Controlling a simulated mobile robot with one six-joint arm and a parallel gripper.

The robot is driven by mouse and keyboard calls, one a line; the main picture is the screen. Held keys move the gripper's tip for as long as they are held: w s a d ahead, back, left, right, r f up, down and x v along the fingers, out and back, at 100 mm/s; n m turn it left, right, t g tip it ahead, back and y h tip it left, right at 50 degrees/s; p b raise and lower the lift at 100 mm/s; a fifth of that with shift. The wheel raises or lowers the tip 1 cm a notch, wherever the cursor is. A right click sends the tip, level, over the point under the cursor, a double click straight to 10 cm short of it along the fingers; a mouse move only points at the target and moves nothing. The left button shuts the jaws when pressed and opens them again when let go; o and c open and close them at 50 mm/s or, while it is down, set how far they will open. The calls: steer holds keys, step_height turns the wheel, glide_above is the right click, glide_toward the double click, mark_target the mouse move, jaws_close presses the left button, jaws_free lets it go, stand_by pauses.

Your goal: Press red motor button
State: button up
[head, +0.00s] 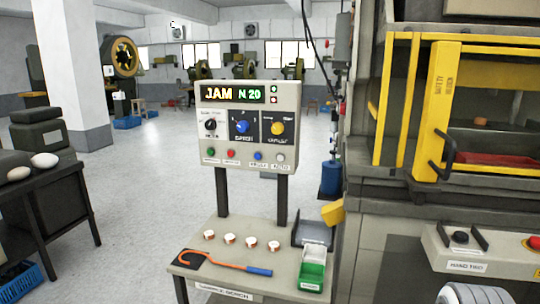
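A grey control panel (249,125) stands on two dark posts at the back of a small bench. Its display reads "JAM N 20". A row of small buttons runs along its lower edge: a green button (210,151), a red button (231,153), a blue button (257,155) and a white button (280,157). The labels below them are too small to read surely. Above the row are a black knob, a blue knob and a yellow knob. Nothing covers the red button.
The bench (205,268) holds several copper coils, an orange hook tool (225,263) with a blue handle and a green-fronted bin (313,268). A press with a yellow guard (438,110) stands right; another red button (534,243) sits on its lower box. Open floor lies left of the bench.

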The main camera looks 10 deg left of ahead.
jaws_close()
stand_by(1.4)
